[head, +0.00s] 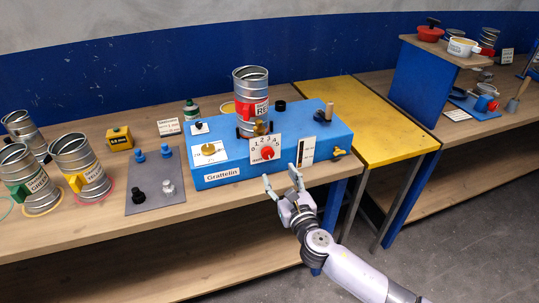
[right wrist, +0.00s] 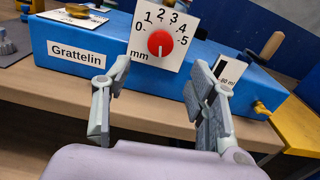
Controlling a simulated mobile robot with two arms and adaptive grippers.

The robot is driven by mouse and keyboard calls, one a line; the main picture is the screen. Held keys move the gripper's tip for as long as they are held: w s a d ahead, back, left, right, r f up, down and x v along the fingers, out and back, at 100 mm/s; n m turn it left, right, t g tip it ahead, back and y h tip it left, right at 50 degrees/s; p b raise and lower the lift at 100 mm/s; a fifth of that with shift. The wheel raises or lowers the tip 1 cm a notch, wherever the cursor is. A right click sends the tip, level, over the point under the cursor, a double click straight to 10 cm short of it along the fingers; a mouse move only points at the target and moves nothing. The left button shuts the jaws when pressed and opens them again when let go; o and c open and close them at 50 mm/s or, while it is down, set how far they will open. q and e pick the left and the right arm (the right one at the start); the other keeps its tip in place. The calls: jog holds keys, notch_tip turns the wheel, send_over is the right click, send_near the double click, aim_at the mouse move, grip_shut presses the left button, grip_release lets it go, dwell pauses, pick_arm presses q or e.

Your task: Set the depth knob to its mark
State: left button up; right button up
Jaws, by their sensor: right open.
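The depth knob (head: 267,153) is a small red dial on a white plate (head: 265,146) marked 0 to 5, on the front of the blue Grattelin machine (head: 318,141). In the right wrist view the red knob (right wrist: 161,43) sits in the middle of its plate (right wrist: 146,23), with a thin white line that seems to point down. The mark it has to meet cannot be told apart. My right gripper (head: 281,186) is open and empty in front of the plate, below the knob; its two fingers (right wrist: 160,105) stand apart in the right wrist view. My left gripper is not in view.
A steel can with a red label (head: 252,103) stands on the machine. A black-and-white gauge plate (head: 305,151) is right of the dial plate, and a yellow tap (head: 339,152) sticks out further right. A grey board with knobs (head: 155,187) lies left. A yellow board (head: 372,125) is at right.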

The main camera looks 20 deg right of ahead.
aim_at(269, 156)
jog(key=w, duration=0.9)
jog(key=shift+w+a, duration=0.15)
jog(key=shift+w, duration=0.1)
jog(key=shift+c, duration=0.3)
jog(key=c, duration=1.1)
